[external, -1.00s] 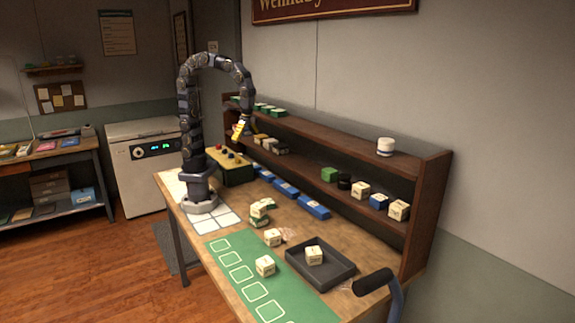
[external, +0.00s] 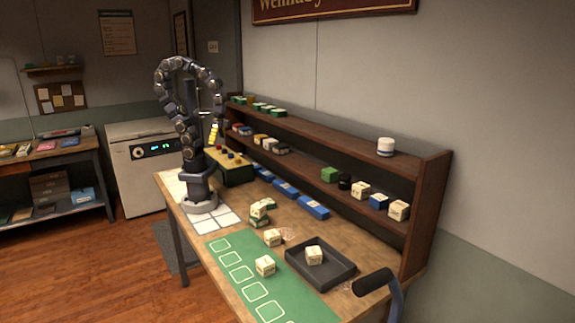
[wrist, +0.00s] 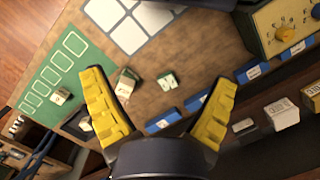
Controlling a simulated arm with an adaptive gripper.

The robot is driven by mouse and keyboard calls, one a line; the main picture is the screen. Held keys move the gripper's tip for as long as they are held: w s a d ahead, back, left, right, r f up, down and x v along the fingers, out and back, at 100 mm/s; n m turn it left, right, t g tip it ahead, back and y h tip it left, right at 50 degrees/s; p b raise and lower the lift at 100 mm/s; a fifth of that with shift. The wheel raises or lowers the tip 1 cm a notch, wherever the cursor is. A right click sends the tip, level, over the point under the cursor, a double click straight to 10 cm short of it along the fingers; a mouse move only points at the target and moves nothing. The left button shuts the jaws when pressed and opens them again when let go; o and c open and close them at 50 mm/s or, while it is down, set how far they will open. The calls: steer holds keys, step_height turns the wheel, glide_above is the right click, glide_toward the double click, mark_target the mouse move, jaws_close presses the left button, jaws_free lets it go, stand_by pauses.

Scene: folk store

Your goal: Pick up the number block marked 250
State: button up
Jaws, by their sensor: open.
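Several cream number blocks are in view, but their markings are too small to read, so I cannot tell which is 250. In the external view, one block (external: 264,265) is on the green mat, one (external: 272,237) is by the mat's edge, one (external: 314,255) is in the dark tray, and a small pile (external: 261,207) is behind them. Others stand on the shelf, including one at its right end (external: 398,210). My gripper (external: 213,133) is raised near the shelf's left end. In the wrist view, its yellow fingers (wrist: 160,78) are spread and empty, with blocks (wrist: 127,82) below on the table.
A dark tray (external: 291,261) and a green mat (external: 222,259) with white outlines lie on the table. A wooden shelf (external: 435,205) runs along the wall. Blue labelled bars (external: 314,207) lie before it. A yellow-topped box with knobs (external: 236,172) stands near my base.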

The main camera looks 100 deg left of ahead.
steer(key=w+d+f+m+t, duration=0.25)
steer(key=w+d, duration=0.25)
steer(key=w, duration=0.8)
steer(key=m+t+h, duration=0.3)
steer(key=m, duration=0.3)
glide_above(265, 261)
steer(key=s+a, duration=0.2)
step_height(265, 261, down, 20)
steer(key=shift+g, duration=0.25)
steer(key=shift+d+x, duration=0.2)
steer(key=shift+x, duration=3.1)
steer(key=shift+w+r, duration=0.15)
steer(key=shift+w, duration=0.05)
steer(key=c, duration=1.2)
